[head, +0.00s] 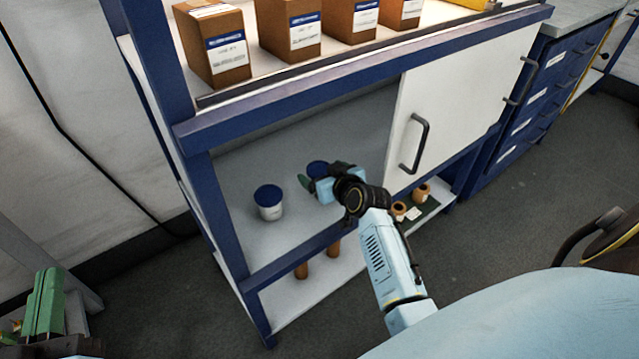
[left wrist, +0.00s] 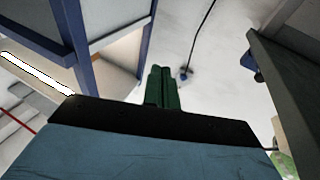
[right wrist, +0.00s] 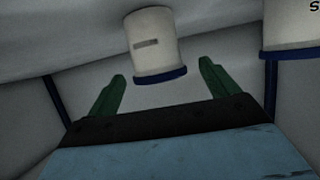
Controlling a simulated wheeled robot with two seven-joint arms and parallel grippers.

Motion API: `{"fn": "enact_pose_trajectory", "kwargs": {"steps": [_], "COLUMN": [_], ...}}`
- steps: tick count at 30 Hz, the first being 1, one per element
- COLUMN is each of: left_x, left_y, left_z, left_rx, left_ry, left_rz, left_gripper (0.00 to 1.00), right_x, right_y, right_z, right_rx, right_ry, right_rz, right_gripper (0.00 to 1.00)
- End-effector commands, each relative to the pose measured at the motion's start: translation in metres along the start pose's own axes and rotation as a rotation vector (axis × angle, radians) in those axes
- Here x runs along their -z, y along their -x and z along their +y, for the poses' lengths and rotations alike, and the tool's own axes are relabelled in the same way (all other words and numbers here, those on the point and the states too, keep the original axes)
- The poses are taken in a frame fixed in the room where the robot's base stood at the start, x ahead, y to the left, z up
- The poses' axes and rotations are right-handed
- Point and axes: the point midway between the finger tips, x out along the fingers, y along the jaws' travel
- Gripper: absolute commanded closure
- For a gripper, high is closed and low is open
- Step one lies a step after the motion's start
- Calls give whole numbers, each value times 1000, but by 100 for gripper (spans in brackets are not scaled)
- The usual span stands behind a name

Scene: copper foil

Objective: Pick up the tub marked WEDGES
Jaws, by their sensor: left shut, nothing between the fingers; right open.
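Two white tubs with blue lids stand on the grey shelf inside the cabinet. The left tub (head: 269,203) is in full view, with a small unreadable label. The other tub (head: 318,167) is partly hidden behind my right gripper (head: 309,183). In the right wrist view, one tub (right wrist: 158,45) appears upside down ahead of the open, empty fingers (right wrist: 162,88), its marking too blurred to read. Another tub (right wrist: 290,28) is cut off at the right, with a letter like S showing. I cannot tell which is marked WEDGES. My left gripper (head: 45,300) is shut and empty, away from the cabinet; its fingers show in the left wrist view (left wrist: 163,88).
A white door with a black handle (head: 415,145) covers the cabinet's right part. Blue frame posts (head: 220,215) border the opening. Brown boxes (head: 290,30) stand on the shelf above. Brown cylindrical items (head: 398,210) sit on the lower shelf. Free shelf room lies around the left tub.

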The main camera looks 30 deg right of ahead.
Motion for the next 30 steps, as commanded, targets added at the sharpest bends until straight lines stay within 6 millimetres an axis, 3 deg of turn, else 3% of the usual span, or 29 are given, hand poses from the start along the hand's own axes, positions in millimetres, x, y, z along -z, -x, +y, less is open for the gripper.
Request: {"fn": "enact_pose_trajectory", "kwargs": {"steps": [9,20,30], "left_x": [39,48,47], "left_y": [5,7,7], "left_z": [7,8,8], "left_rx": [-17,-19,-19], "left_ry": [12,14,14], "left_rz": [273,324,322], "left_gripper": [100,100,100], "right_x": [-2,-1,-1], "right_y": [-21,-24,-24], "right_z": [1,1,1], "right_rx": [-1,-1,-1], "right_ry": [-1,0,0], "right_rz": [0,-1,-1], "right_gripper": [14,14,55]}}
